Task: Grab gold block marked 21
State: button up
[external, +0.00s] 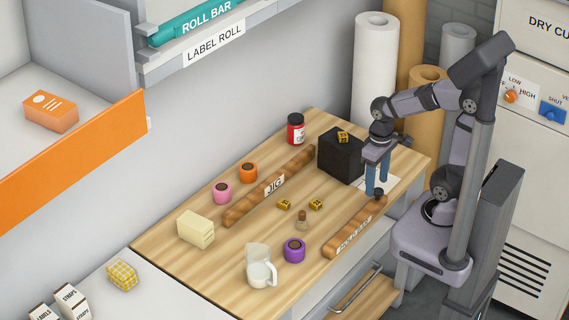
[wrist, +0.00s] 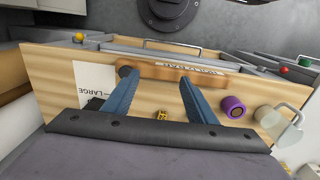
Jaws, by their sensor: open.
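Several small gold blocks are in the external view. One gold block (external: 342,137) sits on top of the black box (external: 340,156); two more, a left one (external: 284,204) and a right one (external: 316,204), lie on the wooden bench. Their marks are too small to read, so I cannot tell which is 21. My gripper (external: 376,190) is open and empty, its blue fingers pointing down over the bench's right end, right of the black box. In the wrist view my gripper (wrist: 155,77) shows one gold block (wrist: 160,114) between the spread fingers, lower in the picture.
A long brown roll (external: 270,187) lies behind the bench blocks; another (external: 354,228) lies along the front edge. A red jar (external: 296,129) stands at the back. The black box stands close beside my fingers.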

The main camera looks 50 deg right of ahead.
jog(key=w+a+m+t+h+b, duration=0.2)
jog(key=w+a+m+h+b, duration=0.15)
jog(key=w+b, duration=0.7)
jog(key=w+a+m+t+h+b, duration=0.1)
jog(key=w+a+m+h+b, duration=0.2)
jog(key=w+a+h+b, duration=0.75)
jog(key=w+a+m+t+y+b, duration=0.2)
jog(key=w+a+m+y+b, duration=0.15)
jog(key=m, duration=0.35)
send_near(284, 203)
jog(key=shift+w+d+f+h, duration=0.25)
jog(key=shift+w+d+f, duration=0.1)
jog(key=shift+f, duration=0.2)
jog(key=shift+x, duration=3.65)
jog(key=shift+r, duration=0.1)
jog(key=c, duration=1.2)
